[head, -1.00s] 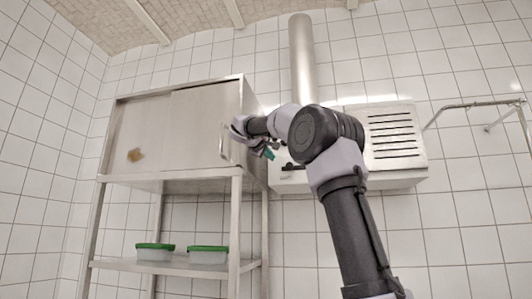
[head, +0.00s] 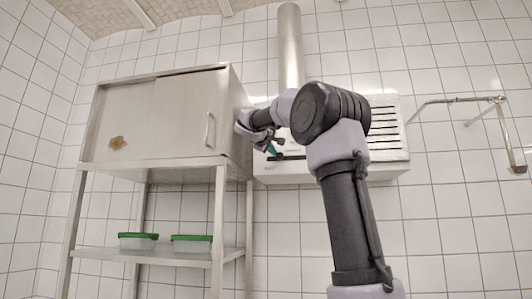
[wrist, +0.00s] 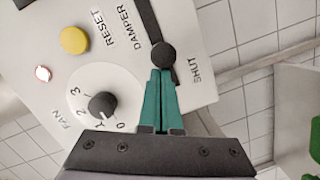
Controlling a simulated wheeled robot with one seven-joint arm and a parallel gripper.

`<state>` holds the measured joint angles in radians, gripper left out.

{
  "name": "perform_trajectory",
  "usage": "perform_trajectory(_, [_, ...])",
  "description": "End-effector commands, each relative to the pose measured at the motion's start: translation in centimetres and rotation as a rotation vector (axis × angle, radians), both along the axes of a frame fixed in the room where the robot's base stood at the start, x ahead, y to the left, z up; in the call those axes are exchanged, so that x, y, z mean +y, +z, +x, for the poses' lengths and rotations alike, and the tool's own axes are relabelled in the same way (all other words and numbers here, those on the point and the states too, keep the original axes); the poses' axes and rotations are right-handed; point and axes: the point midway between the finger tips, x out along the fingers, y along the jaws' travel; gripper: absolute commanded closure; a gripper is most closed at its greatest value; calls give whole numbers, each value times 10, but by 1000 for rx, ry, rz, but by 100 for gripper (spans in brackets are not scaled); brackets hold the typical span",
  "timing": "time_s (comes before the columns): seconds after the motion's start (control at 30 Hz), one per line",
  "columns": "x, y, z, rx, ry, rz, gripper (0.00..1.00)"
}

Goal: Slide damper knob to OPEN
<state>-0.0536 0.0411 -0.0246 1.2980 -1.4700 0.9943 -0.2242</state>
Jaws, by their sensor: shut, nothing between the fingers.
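The damper knob (wrist: 162,56) is a round black knob on a dark straight slot (wrist: 146,18). It sits at the slot's end beside the printed word SHUT. The other end of the slot is outside the wrist view. My gripper (wrist: 161,73) has green fingers, shut together with nothing between them. The fingertips are right at the knob's lower edge; I cannot tell whether they touch it. In the head view my gripper (head: 275,151) is at the left part of the hood's front (head: 330,165), and the knob is too small to make out.
A steel cabinet (head: 150,120) stands close to the left of my gripper. Green-lidded tubs (head: 191,245) are on its shelf. A wall rail (head: 470,101) is at right.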

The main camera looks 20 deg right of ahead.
Motion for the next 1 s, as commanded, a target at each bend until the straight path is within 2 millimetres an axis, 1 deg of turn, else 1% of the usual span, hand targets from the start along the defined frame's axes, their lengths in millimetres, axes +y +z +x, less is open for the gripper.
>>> perform_trajectory(0.03, [-15, 1, -11, -2, -7, 2, 100])
perform_trajectory(0.2, [-57, 0, -39, -1, -8, 2, 100])
perform_trajectory(0.3, [-77, 0, -53, 0, -6, 2, 100])
perform_trajectory(0.4, [-91, 0, -62, -1, -5, 3, 100])
perform_trajectory(0.57, [-98, 0, -67, -1, -2, 2, 100])
perform_trajectory(1.0, [-97, 2, -67, -1, -2, 1, 100])
